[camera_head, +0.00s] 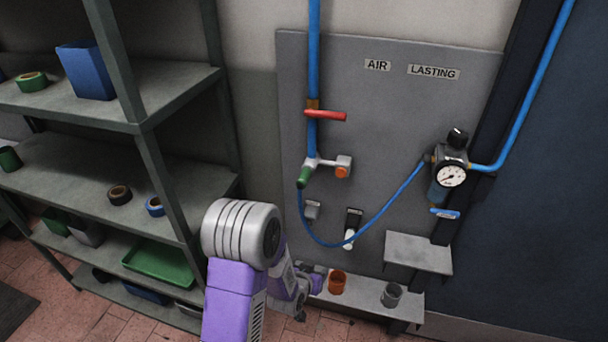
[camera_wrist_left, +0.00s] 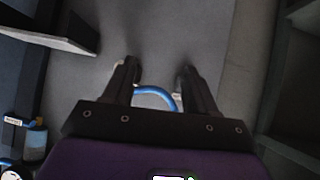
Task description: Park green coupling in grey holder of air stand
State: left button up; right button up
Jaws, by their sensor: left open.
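The green coupling (camera_head: 304,177) hangs at the left end of the pipe fitting on the air panel. The blue hose (camera_head: 330,245) loops from it to the regulator. A grey cup-like holder (camera_head: 391,295) stands on the low ledge, right of an orange cup-like holder (camera_head: 337,281). Both look empty. My left gripper (camera_wrist_left: 157,72) is open in the left wrist view, and part of a blue hose (camera_wrist_left: 155,95) shows between its fingers, not gripped. In the head view my left arm covers the ledge's left end, and its fingertips are not clear. My right gripper is out of view.
The regulator with gauge (camera_head: 451,176) sits at the panel's right. A red valve handle (camera_head: 325,115) and an orange-ended outlet (camera_head: 342,171) are on the panel. A small grey shelf (camera_head: 418,253) juts out above the ledge. A storage rack (camera_head: 180,85) stands at left.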

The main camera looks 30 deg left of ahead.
pick_arm(q)
jog(key=w+a+r+t+y, duration=0.1)
jog(key=w+a+r+t, duration=0.1)
jog(key=r, duration=0.4)
jog(key=w+a+r+t, duration=0.1)
jog(key=a+r+t, duration=0.1)
jog(key=r, duration=0.3)
jog(key=t+y+p, duration=0.1)
jog(key=t+y, duration=0.1)
jog(key=t, duration=0.1)
send_near(304, 178)
jog(key=w, duration=0.1)
jog(key=w+a+f, duration=0.1)
jog(key=shift+w+f+n, duration=0.25)
jog(key=shift+w+n, duration=0.05)
jog(key=shift+w, duration=0.05)
jog(key=shift+w+a, duration=0.1)
jog(key=shift+w, duration=0.4)
jog(key=b+x, duration=0.1)
jog(key=x, duration=0.5)
jog(key=shift+w+a+f, duration=0.15)
jog(key=shift+w, duration=0.2)
jog(key=shift+w+a+b, duration=0.15)
jog(key=shift+w+b, duration=0.15)
jog(key=shift+w, duration=0.35)
jog(key=shift+b, duration=0.6)
